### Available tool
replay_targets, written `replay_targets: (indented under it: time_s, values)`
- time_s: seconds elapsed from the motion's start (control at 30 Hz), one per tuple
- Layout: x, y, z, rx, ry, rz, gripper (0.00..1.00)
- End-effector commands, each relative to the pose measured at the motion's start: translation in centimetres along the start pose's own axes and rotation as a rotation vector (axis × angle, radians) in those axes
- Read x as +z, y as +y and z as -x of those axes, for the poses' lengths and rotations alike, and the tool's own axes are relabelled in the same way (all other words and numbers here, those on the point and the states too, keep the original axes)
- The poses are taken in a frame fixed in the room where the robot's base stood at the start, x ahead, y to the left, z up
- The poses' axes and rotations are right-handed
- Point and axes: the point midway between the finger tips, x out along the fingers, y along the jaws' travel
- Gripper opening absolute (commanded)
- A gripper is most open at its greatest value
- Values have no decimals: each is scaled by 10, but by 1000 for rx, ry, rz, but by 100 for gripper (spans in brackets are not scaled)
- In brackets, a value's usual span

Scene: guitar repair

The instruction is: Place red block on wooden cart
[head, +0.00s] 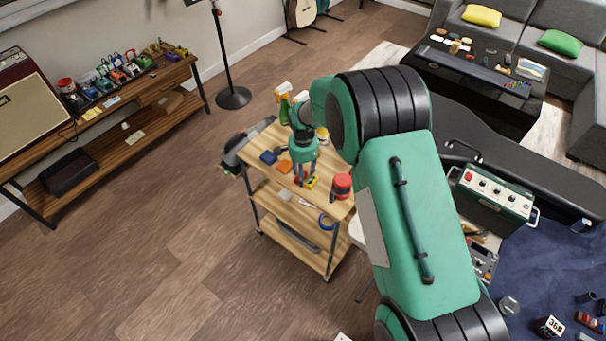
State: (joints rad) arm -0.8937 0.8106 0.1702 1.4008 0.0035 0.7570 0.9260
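The wooden cart (265,187) stands in the middle of the view, with light wood shelves on a dark metal frame. My gripper (304,180) points down over its top shelf, close to the surface. A small reddish patch shows at the fingers, but I cannot tell whether it is the red block or whether the fingers hold it. A yellow-and-green piece (312,182) is right beside the fingertips. No red block shows clearly elsewhere. My arm hides the cart's right side.
On the cart top are an orange block (284,166), a dark blue block (268,157), a red-topped jar (341,183) and a spray bottle (284,104). The lower shelves hold tools. A workbench (140,92) stands left; the floor (150,230) between is clear.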

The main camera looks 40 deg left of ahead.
Motion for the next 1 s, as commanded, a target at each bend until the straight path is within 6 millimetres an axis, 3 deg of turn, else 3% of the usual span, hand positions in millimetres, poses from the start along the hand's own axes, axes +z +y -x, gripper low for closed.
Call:
replay_targets:
  time_s: [0.37,1.0]
  values:
    - [0,0,14,-1,1,0,44]
    - [0,0,108,-1,1,0,44]
